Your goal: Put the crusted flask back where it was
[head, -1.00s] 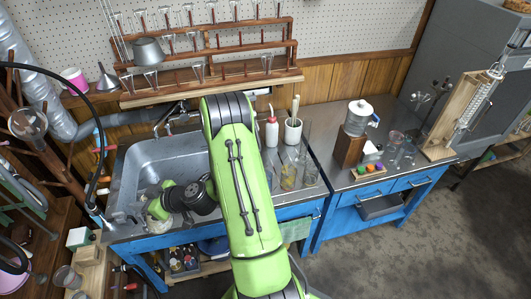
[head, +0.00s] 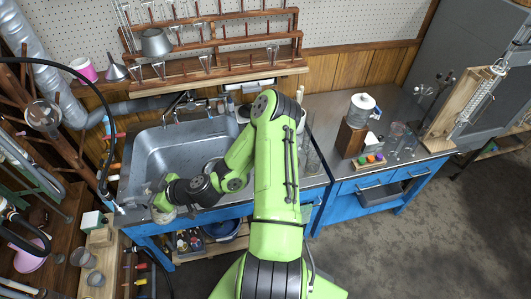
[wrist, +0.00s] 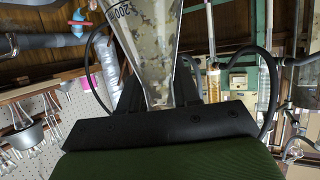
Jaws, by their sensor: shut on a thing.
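The crusted flask (wrist: 150,45) fills the upper middle of the wrist view. It is clear glass with pale brown crust patches and dark graduation marks. Its narrow end is between the dark fingers of my gripper (wrist: 160,93), which is shut on it, and its wide part points up in that picture. In the head view my gripper (head: 162,208) is at the left front rim of the sink (head: 168,152). The flask is too small and covered there to make out clearly.
A wooden rack (head: 215,52) with glassware stands behind the sink. A faucet (head: 185,105) rises at the sink's back. Wooden shelving and a black hose are at the left. The right bench holds a white-topped container (head: 361,108), colored blocks (head: 370,158) and glassware.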

